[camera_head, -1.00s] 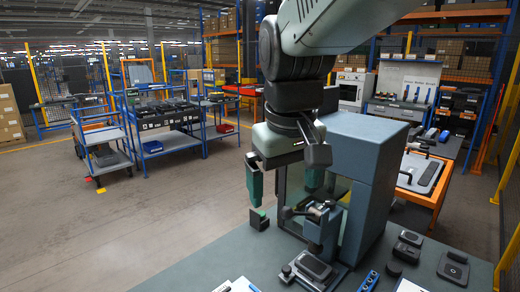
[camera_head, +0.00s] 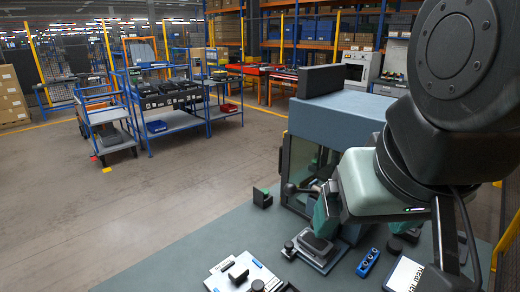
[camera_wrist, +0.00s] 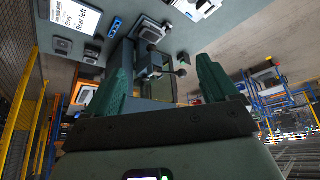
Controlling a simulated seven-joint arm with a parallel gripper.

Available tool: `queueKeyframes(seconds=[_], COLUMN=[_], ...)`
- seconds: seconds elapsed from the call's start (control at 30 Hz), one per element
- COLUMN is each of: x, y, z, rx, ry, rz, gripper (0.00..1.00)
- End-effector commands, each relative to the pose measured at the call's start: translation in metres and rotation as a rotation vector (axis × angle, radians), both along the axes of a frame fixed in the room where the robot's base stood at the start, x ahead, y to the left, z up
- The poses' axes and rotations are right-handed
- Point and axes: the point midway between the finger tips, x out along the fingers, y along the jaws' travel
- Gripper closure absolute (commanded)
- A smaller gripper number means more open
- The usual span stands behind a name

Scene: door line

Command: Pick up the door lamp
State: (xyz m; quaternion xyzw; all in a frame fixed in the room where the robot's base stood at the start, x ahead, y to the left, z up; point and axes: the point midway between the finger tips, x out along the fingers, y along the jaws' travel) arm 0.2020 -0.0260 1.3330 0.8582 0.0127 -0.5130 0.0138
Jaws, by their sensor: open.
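My gripper (camera_wrist: 162,68) has its two green fingers apart with nothing held between them in the wrist view. In the head view its green finger (camera_head: 327,212) is in front of the grey-blue box fixture, above the bench; the rest of the gripper is partly hidden by my arm. I cannot tell for certain which thing is the door lamp. Small dark rounded devices lie on the bench, two of them at the left in the wrist view (camera_wrist: 63,45) (camera_wrist: 90,60). Another dark device (camera_head: 317,243) sits in a low holder below the gripper.
The box fixture (camera_head: 340,115) stands on the bench with a lever at its front. A blue block with holes (camera_head: 368,262), a lettered white card (camera_head: 405,275) and a white board (camera_head: 235,275) lie nearby. A small black block (camera_head: 262,198) stands left. The bench front is partly clear.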

Motion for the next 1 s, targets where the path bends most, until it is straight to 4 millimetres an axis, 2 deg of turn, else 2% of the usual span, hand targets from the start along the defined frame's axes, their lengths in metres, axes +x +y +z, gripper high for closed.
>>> queueKeyframes(seconds=[0.07, 0.17, 0.27, 0.37, 0.53, 0.6, 0.73, 0.87, 1.0], x=[0.005, 0.025, 0.063, 0.112, 0.192, 0.219, 0.254, 0.27, 0.272], y=[0.001, 0.007, 0.018, 0.034, 0.068, 0.084, 0.111, 0.134, 0.157], z=[0.001, 0.003, 0.005, 0.0, -0.024, -0.042, -0.089, -0.142, -0.211], rx=[0.0, 0.003, 0.011, 0.027, 0.06, 0.065, 0.048, 0.006, -0.062], ry=[0.0, -0.004, -0.017, -0.037, -0.062, -0.054, 0.006, 0.097, 0.231], rz=[0.004, 0.013, 0.032, 0.054, 0.098, 0.126, 0.21, 0.314, 0.463], gripper=[0.13, 0.13, 0.13, 0.13, 0.13, 0.13, 0.13, 0.13, 0.13])
